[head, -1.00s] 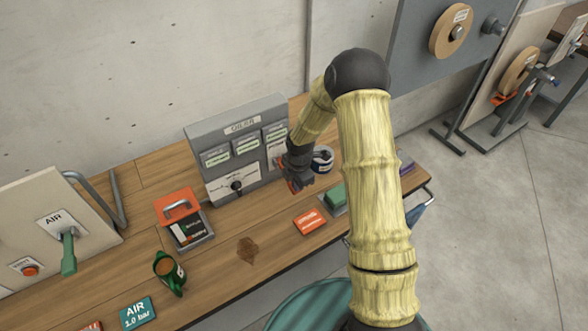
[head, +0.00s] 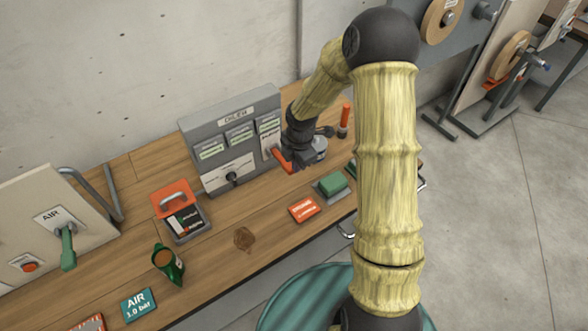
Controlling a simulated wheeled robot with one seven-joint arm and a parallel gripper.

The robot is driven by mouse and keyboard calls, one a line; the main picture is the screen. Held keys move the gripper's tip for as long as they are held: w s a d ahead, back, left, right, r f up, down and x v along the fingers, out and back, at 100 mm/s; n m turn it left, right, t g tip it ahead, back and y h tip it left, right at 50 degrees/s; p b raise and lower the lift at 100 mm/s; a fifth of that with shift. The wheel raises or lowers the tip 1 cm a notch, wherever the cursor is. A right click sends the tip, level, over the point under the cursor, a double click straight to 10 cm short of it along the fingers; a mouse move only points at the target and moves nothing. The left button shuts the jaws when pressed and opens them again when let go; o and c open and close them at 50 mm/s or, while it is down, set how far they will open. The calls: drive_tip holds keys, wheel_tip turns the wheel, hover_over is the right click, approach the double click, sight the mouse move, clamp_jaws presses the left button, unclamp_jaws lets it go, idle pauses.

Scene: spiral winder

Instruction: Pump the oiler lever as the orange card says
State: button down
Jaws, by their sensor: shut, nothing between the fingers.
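The grey oiler box (head: 206,145) stands at the back of the wooden bench against the wall. Its front has several small labelled windows and a white scale plate with a black knob (head: 232,178). An orange bar (head: 283,161), which looks like the lever, shows at the box's right end. My gripper (head: 294,164) is shut with nothing in it, right beside this bar; I cannot tell whether they touch. My wrist hides part of the box's right side. The orange card (head: 304,209) lies flat on the bench in front; its print is too small to read.
A green block (head: 333,183) on a grey base lies right of the card. A metal can (head: 320,146) and an orange-and-black upright tool (head: 344,122) stand behind my wrist.

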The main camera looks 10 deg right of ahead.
drive_tip(key=r, duration=0.1)
drive_tip(key=s+r, duration=0.1)
drive_tip(key=r, duration=0.2)
drive_tip(key=shift+s+d+r, duration=0.35)
idle(1.1)
drive_tip(key=s+d+r+m, duration=0.1)
drive_tip(key=s+r+m, duration=0.1)
drive_tip(key=s+m, duration=0.3)
drive_tip(key=s+r+m+t, duration=0.1)
drive_tip(key=s+r+m, duration=0.2)
drive_tip(key=m, duration=0.7)
drive_tip(key=s+d+r+m, duration=0.1)
drive_tip(key=s+r+m, duration=0.2)
drive_tip(key=s+m, duration=0.4)
drive_tip(key=shift+s+d+r+m+b, duration=0.2)
drive_tip(key=shift+s+d+m+b, duration=0.15)
drive_tip(key=shift+s, duration=0.15)
drive_tip(key=shift+w, duration=0.1)
drive_tip(key=shift+a, duration=0.1)
